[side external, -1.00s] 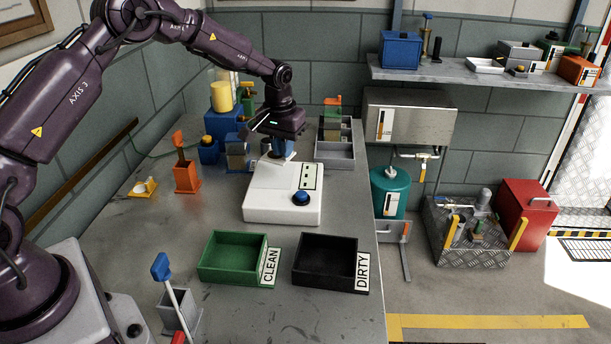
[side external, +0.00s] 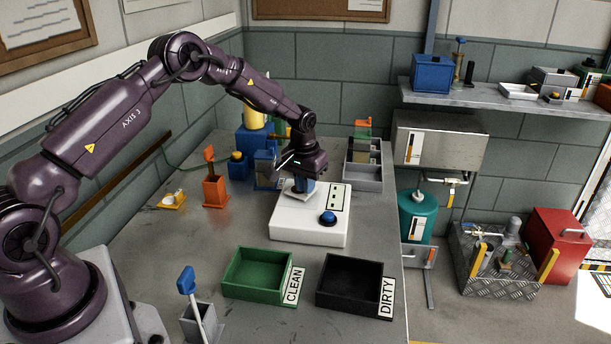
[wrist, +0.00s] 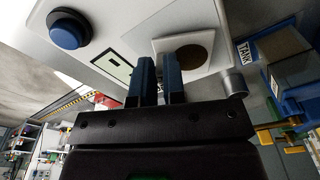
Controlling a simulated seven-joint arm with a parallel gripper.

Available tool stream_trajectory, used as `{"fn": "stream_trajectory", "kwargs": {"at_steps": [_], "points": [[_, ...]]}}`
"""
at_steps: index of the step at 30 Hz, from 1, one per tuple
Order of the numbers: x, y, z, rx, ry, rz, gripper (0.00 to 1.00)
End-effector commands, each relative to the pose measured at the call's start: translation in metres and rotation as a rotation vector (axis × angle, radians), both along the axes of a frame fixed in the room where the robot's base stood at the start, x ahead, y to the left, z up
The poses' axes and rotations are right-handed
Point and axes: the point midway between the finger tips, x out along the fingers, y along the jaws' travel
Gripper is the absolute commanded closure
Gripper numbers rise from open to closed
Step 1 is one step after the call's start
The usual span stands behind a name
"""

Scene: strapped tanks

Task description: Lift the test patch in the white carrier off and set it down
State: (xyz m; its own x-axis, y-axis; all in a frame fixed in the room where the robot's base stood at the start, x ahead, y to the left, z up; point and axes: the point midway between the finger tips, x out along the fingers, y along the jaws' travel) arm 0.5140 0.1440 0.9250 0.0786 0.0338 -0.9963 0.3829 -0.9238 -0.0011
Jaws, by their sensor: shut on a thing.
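The test patch is a brown disc (wrist: 194,60) in a square white carrier (wrist: 165,46), seen in the wrist view. In the side view the carrier (side external: 290,194) is small and sits at the left part of the white unit's (side external: 298,230) top, partly behind my fingers. Whether it touches the unit's top is hard to tell. My gripper (side external: 303,190) points down over it, its two blue fingers shut on the white carrier near its edge. The fingertips (wrist: 157,66) show beside the disc in the wrist view.
A blue button (side external: 327,218) stands on the unit's front right. A green CLEAN tray (side external: 258,294) and a black DIRTY tray (side external: 350,303) stand in front.

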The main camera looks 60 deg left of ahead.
Motion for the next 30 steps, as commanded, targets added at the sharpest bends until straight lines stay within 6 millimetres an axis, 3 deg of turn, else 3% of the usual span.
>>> {"fn": "stream_trajectory", "kwargs": {"at_steps": [12,13,16,17,26,30], "points": [[0.0,0.0,-0.004,0.0,-0.001,0.0,1.0],[0.0,0.0,-0.004,0.0,-0.001,0.0,0.85],[0.0,0.0,-0.004,0.0,-0.001,0.0,0.62],[0.0,0.0,-0.004,0.0,-0.001,0.0,0.59],[0.0,0.0,-0.002,0.0,-0.001,0.0,0.59],[-0.001,0.0,0.014,0.001,-0.004,0.001,0.59]]}}
